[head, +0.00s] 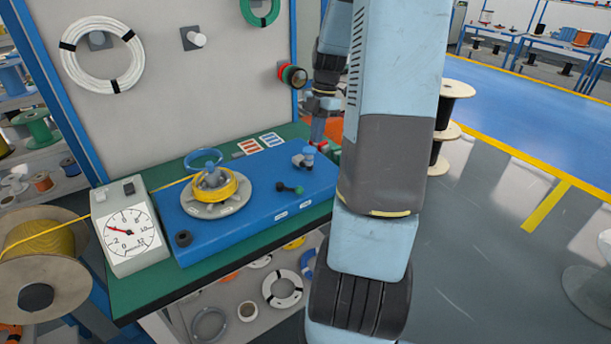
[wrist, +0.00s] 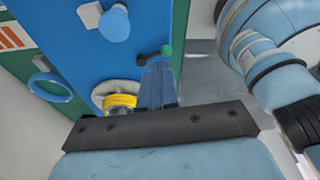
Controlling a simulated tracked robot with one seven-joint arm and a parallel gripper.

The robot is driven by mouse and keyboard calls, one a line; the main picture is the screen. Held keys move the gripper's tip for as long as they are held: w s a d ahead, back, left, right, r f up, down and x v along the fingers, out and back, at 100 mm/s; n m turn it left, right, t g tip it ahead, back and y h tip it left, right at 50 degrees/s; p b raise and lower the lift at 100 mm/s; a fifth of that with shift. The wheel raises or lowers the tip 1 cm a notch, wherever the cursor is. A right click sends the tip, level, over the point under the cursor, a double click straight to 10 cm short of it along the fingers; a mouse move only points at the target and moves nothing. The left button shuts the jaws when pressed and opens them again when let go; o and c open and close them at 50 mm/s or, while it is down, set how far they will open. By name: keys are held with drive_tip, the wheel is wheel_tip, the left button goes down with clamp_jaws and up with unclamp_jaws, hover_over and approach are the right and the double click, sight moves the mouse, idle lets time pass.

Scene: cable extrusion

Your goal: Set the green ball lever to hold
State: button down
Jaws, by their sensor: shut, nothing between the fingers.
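The green ball lever (head: 290,188) sits on the right part of the blue unit's top. It has a dark arm and pivot with a small green ball at its right end. In the wrist view the green ball (wrist: 165,49) shows just beyond my fingertips, with the dark arm running left from it. My gripper (wrist: 158,68) is shut with nothing in it. Its fingers overlap the lever region in that view; I cannot tell whether they touch it. In the head view my gripper (head: 318,136) hangs at the back right of the unit, partly hidden by my arm.
A dial gauge (head: 132,234) stands at left. Small white labels lie before the lever. A wall panel rises behind.

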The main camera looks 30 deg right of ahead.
drive_tip(key=shift+w+d+f+n+y, duration=0.15)
drive_tip(key=shift+d+f+n+y, duration=0.15)
drive_tip(key=shift+d+f+n, duration=0.65)
drive_tip(key=shift+f, duration=0.25)
drive_tip(key=x, duration=1)
drive_tip(key=shift+f, duration=0.1)
drive_tip(key=shift+s+a, duration=0.25)
drive_tip(key=shift+a, duration=0.3)
drive_tip(key=shift+s+a, duration=0.2)
drive_tip(key=shift+a, duration=0.35)
drive_tip(key=shift+s+a+f, duration=0.15)
drive_tip(key=shift+s+a, duration=0.05)
drive_tip(key=shift+a, duration=0.45)
drive_tip(key=shift+s+d+m, duration=0.1)
drive_tip(key=shift+m, duration=0.25)
